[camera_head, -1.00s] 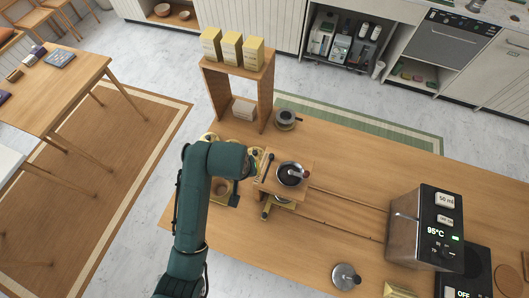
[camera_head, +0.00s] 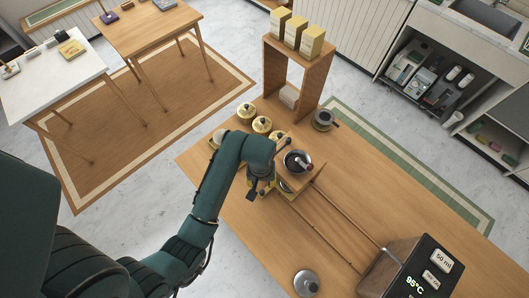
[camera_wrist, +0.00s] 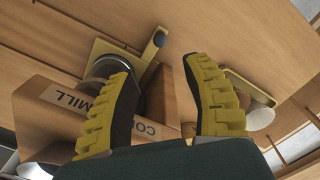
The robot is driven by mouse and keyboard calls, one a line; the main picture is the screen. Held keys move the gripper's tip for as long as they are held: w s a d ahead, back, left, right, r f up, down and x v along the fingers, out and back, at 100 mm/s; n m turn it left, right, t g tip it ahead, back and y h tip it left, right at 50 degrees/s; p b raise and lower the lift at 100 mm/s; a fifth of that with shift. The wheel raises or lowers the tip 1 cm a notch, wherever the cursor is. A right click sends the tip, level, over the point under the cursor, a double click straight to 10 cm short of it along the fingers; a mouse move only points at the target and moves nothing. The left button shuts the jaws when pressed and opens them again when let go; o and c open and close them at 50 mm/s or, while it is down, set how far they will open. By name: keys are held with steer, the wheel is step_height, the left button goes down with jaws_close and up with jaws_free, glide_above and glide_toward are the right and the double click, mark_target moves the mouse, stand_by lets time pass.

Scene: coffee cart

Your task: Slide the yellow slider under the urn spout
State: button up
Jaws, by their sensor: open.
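The yellow slider (camera_head: 285,187) is mostly hidden under the wooden coffee mill in the head view, at the near end of two thin rails. In the wrist view a yellow plate (camera_wrist: 103,48) with a dark round vessel on it shows beyond the left finger; it appears to be the slider. The urn (camera_head: 392,268), a boxy machine reading 95°C, stands at the rails' far end; its spout is hidden. My gripper (camera_wrist: 166,100) is open and empty. In the head view it is just left of the mill. I cannot tell whether it touches anything.
The wooden coffee mill (camera_head: 297,168) stands close to my gripper. A wooden shelf (camera_head: 272,75) with yellow boxes rises at the back. A metal lid (camera_head: 306,283) lies near the front edge. The table between the rails is clear.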

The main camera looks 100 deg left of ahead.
mark_target(262, 192)
step_height(262, 192, down, 13)
steer(key=shift+r+b, duration=0.2)
steer(key=shift+b, duration=0.15)
steer(key=shift+c, duration=0.2)
jaws_close()
